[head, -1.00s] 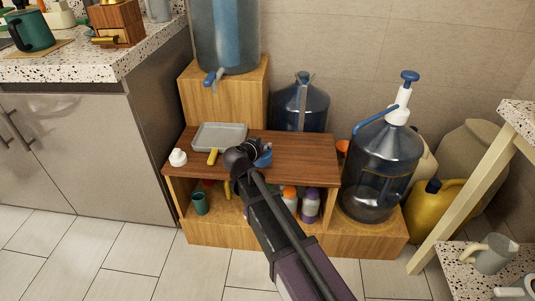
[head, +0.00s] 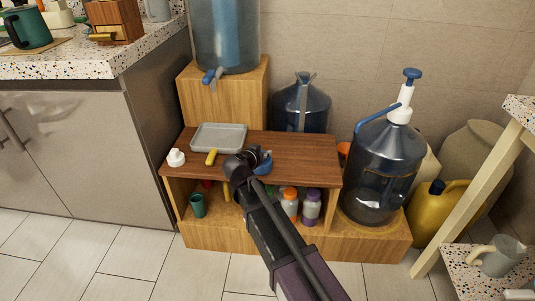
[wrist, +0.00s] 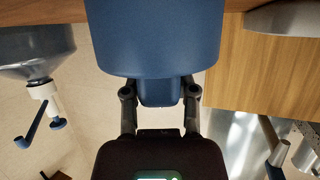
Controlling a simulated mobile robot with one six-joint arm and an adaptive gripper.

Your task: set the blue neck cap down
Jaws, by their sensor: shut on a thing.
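The blue neck cap (head: 267,167) shows as a small blue piece at the tip of my gripper (head: 252,158), partly hidden behind it in the head view. In the wrist view the cap (wrist: 155,38) is large, with a wide blue body and a narrower part between the two fingers. My gripper (wrist: 160,93) is shut on that narrower part. The cap is over the front middle of the low wooden cabinet's brown top (head: 305,152). I cannot tell whether it touches the top.
A grey tray (head: 219,136), a yellow-handled thing (head: 211,157) and a white cap (head: 176,157) are left on the top. A dispenser bottle (head: 225,40) stands behind, and a pump bottle (head: 378,170) at the right. The top's right part is clear.

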